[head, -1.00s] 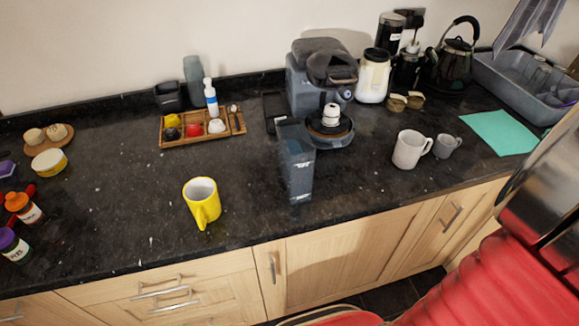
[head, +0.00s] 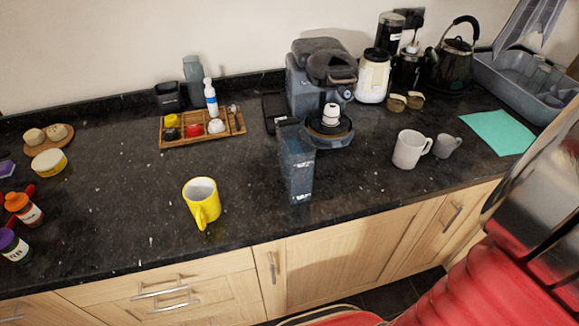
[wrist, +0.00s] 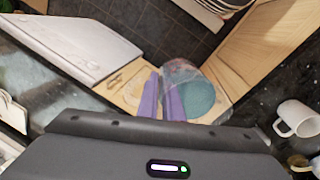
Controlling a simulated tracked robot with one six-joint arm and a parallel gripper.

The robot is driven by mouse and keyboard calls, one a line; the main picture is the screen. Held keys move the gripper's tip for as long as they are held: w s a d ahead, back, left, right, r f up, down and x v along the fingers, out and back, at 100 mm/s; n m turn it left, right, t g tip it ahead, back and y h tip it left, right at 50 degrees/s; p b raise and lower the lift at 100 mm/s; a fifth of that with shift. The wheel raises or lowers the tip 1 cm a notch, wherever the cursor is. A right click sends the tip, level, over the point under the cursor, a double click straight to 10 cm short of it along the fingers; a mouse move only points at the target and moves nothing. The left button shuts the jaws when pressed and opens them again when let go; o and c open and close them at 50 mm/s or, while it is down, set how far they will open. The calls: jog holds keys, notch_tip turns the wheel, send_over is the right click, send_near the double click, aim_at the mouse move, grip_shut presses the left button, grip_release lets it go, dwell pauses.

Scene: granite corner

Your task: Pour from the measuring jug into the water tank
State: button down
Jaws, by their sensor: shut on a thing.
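The water tank (head: 297,170), a tall clear bluish container, stands upright on the dark counter in front of the coffee machine (head: 318,75). The measuring jug (wrist: 197,92) is a clear vessel with blue-green inside, seen in the wrist view just beyond my fingers. My gripper (wrist: 162,85) has purple fingers close together, shut on the jug at its left side. The exact grip point is hard to make out. The jug and my gripper do not show in the head view, and the tank cannot be made out in the wrist view.
A yellow mug (head: 202,202) stands left of the tank. A white mug (head: 409,149) and a smaller grey cup (head: 446,146) stand to the right, near a teal cloth (head: 499,132). A wooden tray (head: 203,128) of small items lies behind. Counter beside the tank is clear.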

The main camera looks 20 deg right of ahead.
jog(key=w+a+n, duration=0.4)
jog(key=w+a, duration=0.6)
jog(key=w, duration=0.2)
jog(key=shift+w+a+t+h, duration=0.15)
jog(key=shift+w+t+h, duration=0.15)
jog(key=shift+w+h, duration=0.1)
dwell(6.4)
